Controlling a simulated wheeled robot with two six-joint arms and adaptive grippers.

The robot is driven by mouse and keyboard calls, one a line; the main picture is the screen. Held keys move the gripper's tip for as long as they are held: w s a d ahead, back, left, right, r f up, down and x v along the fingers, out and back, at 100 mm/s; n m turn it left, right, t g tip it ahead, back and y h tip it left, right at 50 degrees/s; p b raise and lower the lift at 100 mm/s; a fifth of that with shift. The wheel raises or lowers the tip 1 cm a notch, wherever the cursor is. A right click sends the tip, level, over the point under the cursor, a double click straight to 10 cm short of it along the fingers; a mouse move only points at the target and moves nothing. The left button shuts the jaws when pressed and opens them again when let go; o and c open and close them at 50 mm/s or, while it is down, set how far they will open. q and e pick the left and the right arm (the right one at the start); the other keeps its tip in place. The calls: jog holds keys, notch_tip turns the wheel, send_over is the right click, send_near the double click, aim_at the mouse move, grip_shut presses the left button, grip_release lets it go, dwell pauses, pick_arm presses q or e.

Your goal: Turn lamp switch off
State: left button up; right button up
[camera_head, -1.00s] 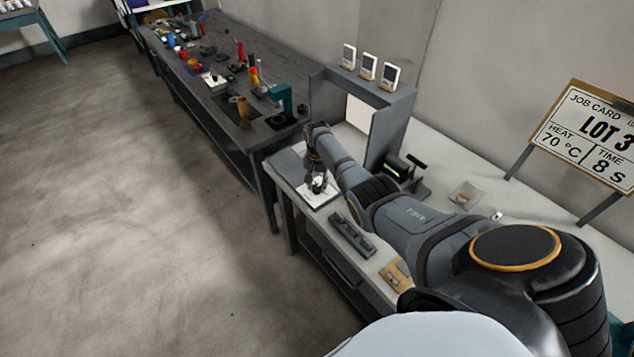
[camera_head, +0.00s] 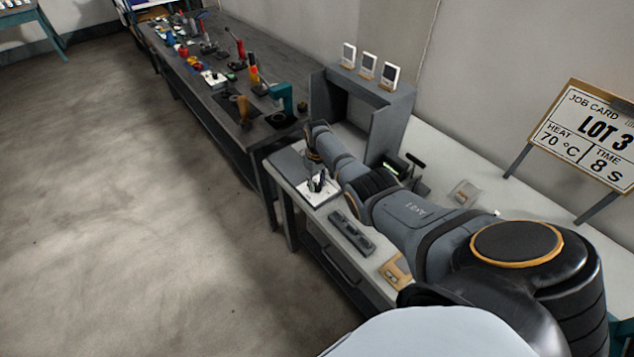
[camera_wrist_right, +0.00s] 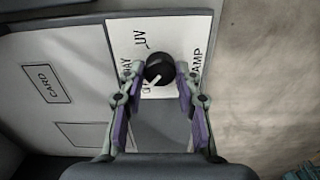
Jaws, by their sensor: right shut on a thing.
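The lamp switch is a round black knob (camera_wrist_right: 159,67) with a white pointer, on a white plate (camera_wrist_right: 122,32) marked LAMP, UV and DAY. The pointer aims lower left in the right wrist view, at a partly hidden label starting with O. My right gripper (camera_wrist_right: 159,76) is shut on the knob, one finger on each side. In the head view the right gripper (camera_head: 318,181) is over the white plate (camera_head: 312,195) at the bench's near left corner. The grey viewing booth (camera_head: 388,125) behind is dark inside. My left gripper is out of view.
Three small white-framed cards (camera_head: 368,66) stand on the booth. A dark grey block (camera_head: 351,233) and a tan item (camera_head: 396,271) lie along the bench's front edge. A job card stand (camera_head: 590,135) is at right. A cluttered dark bench (camera_head: 225,95) adjoins at left.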

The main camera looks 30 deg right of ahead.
aim_at(317, 185)
jog(key=shift+n, duration=1.2)
jog(key=o, duration=1.1)
jog(key=shift+o, duration=0.2)
jog(key=shift+r, duration=0.1)
notch_tip(317, 185, up, 12)
jog(key=shift+f, duration=0.2)
